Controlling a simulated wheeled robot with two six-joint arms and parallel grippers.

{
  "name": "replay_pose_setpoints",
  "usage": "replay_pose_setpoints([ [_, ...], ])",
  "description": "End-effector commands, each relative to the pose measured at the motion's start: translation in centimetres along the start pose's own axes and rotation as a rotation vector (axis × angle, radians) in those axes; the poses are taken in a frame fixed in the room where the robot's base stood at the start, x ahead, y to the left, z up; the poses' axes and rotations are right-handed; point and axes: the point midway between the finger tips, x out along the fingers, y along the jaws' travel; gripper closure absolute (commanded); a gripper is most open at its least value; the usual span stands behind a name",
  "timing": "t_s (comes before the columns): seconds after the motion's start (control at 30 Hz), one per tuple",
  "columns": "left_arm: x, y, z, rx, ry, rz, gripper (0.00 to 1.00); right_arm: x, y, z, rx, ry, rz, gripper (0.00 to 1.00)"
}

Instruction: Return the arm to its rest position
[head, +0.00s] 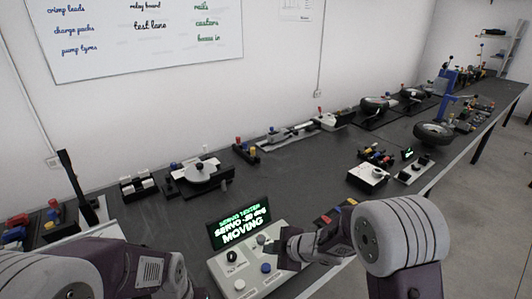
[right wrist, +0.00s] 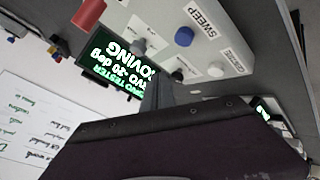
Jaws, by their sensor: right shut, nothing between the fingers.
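The servo tester (head: 248,262) is a pale box on the bench at the front centre. Its dark screen (head: 240,224) shows green and white text with "MOVING". My right gripper (head: 274,249) is at the tester's right side, its shut fingers near the blue button (head: 265,267). I cannot tell from the head view whether they touch the box. In the right wrist view the gripper (right wrist: 158,92) is shut and empty, in front of the screen's edge (right wrist: 117,58), with the blue button (right wrist: 184,37) marked "SWEEP" apart from it. My left arm shows at lower left; its gripper is out of view.
A white device with a round plate (head: 200,174) stands behind the tester. A black upright lever (head: 70,175) stands at left. A white box (head: 368,174) and a wheel (head: 434,133) are to the right. Bare bench (head: 290,175) lies between them.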

Motion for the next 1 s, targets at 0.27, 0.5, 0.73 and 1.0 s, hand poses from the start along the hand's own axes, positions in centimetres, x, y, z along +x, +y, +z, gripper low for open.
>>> replay_pose_setpoints([
  [0.27, 0.0, 0.0, 0.0, 0.000, 0.000, 0.000, 0.64, -11.6, 3.1, 8.0, 0.584, -0.329, 0.298, 1.00],
  [0.5, 0.0, 0.0, 0.0, 0.000, 0.000, 0.000, 0.64, -16.8, -11.2, 11.8, 1.358, -0.699, 0.170, 1.00],
  [0.73, 0.0, 0.0, 0.0, 0.000, 0.000, 0.000, 0.64, -17.7, -15.3, 10.8, 1.534, -0.807, 0.080, 1.00],
  [1.0, 0.0, 0.0, 0.0, 0.000, 0.000, 0.000, 0.64, -17.7, -15.2, 10.9, 1.530, -0.805, 0.083, 1.00],
])
